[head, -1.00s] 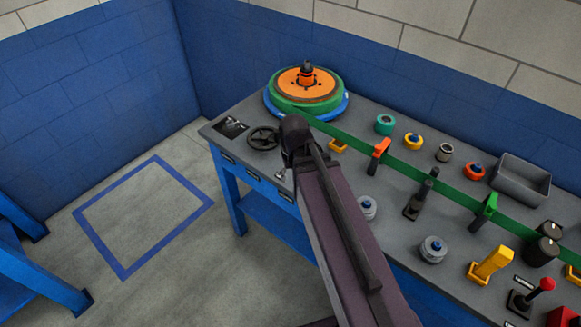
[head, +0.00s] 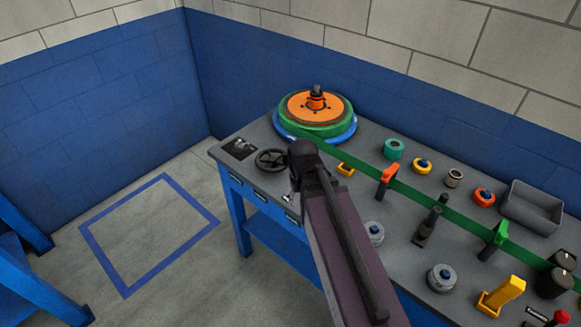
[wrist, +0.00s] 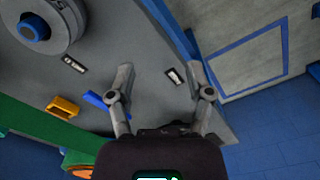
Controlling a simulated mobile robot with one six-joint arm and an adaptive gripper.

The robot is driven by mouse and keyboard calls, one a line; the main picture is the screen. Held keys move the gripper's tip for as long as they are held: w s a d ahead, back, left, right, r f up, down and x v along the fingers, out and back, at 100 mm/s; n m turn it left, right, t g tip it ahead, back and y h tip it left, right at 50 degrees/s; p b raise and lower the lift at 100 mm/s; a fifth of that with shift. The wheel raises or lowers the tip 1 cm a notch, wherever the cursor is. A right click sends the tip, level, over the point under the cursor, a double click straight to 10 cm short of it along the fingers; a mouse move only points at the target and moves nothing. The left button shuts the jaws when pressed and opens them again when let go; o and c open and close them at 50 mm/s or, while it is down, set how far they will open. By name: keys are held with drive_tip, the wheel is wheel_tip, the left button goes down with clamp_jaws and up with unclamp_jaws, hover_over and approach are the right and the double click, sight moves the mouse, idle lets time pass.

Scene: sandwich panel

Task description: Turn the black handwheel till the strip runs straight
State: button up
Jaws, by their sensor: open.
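The black handwheel (head: 271,160) lies near the left end of the grey bench in the head view, in front of the reel. I cannot make it out in the wrist view. The green strip (head: 350,156) runs from the orange and green reel (head: 316,106) along the bench to the right, past an orange-topped guide (head: 386,179) and a green-topped guide (head: 496,238).
A dark panel (head: 239,148) is left of the wheel. Grey knobs (head: 441,278), a black lever (head: 428,225), a yellow block (head: 502,294), black rollers (head: 556,275) and a grey bin (head: 531,206) occupy the bench's right part. The floor left of the bench is clear.

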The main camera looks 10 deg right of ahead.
sight(285, 153)
drive_tip(key=w+r+n+p, duration=0.3)
drive_tip(key=w+r+p, duration=0.3)
drive_tip(key=w, duration=0.4)
drive_tip(key=w+r+n+p, duration=0.3)
drive_tip(key=w+r+p, duration=0.4)
drive_tip(key=w, duration=0.3)
drive_tip(key=shift+a+r, duration=0.2)
drive_tip(key=shift+r, duration=0.2)
drive_tip(key=shift+f, duration=0.15)
wheel_tip(285, 153, down, 14)
drive_tip(key=b, duration=1.4)
drive_tip(key=shift+r, duration=0.25)
clamp_jaws()
